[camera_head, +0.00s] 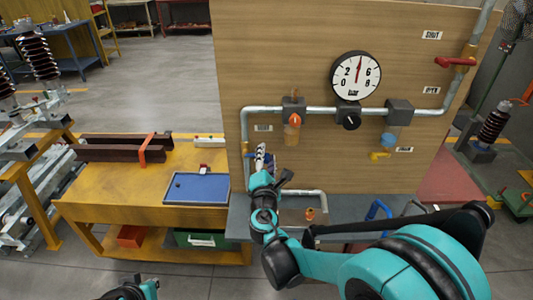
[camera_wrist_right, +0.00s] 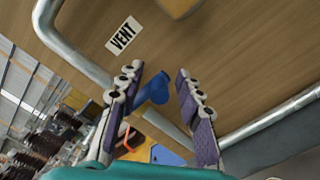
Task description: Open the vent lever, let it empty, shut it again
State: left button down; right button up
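The blue vent lever (camera_wrist_right: 155,88) hangs below the VENT label (camera_wrist_right: 123,35) in the right wrist view, at the pipe on the wooden panel. My right gripper (camera_wrist_right: 158,82) is open, with its purple-grey fingers on either side of the lever. I cannot tell whether they touch it. In the head view this gripper (camera_head: 262,157) is at the panel's left edge and mostly hides the lever. The round gauge (camera_head: 356,78) has its needle pointing nearly straight up, between 2 and 6. A piece of my left arm shows at the bottom edge; its fingers are not in view.
A red lever (camera_head: 455,62) is at upper right. A yellow bench (camera_head: 110,190) with a blue tray (camera_head: 198,188) stands at left.

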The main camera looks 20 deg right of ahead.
jog(key=shift+x, duration=1.2)
jog(key=shift+c, duration=0.4)
grip_shut()
